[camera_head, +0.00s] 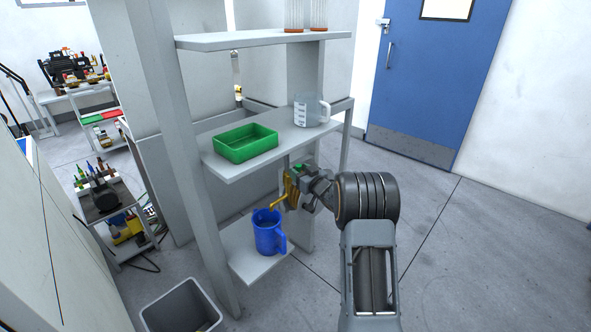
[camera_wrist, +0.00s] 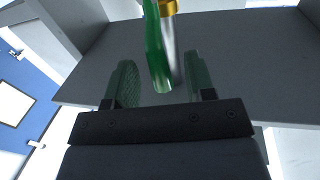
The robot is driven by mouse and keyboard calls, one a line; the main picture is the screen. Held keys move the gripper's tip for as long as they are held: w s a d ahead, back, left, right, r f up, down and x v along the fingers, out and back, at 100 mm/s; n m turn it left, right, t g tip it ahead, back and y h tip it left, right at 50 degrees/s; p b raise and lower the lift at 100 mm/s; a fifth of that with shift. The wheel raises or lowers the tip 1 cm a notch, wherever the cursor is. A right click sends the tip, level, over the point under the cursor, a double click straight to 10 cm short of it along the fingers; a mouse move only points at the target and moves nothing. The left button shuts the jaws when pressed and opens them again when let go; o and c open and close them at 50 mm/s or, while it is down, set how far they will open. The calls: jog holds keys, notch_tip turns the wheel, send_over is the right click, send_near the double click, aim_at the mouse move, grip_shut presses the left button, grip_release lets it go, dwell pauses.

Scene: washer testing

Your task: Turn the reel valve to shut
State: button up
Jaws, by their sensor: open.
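The reel valve shows in the head view as a brass tap (camera_head: 288,190) with a spout over a blue jug (camera_head: 268,235). In the wrist view its green handle (camera_wrist: 157,50) hangs down from a brass and silver part at the top. My gripper (camera_wrist: 160,82) is open, one finger on each side of the handle's free end, with no clear contact on either side. In the head view my gripper (camera_head: 298,180) is close to the tap and partly hides it and the handle.
A green tray (camera_head: 246,150) and a clear measuring jug (camera_head: 307,112) stand on the middle shelf (camera_head: 222,173), above my gripper. The blue jug stands on the lower shelf. A grey bin (camera_head: 182,308) is on the floor. Floor on the right is clear.

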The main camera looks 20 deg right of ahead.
jog(key=shift+x, duration=1.5)
grip_shut()
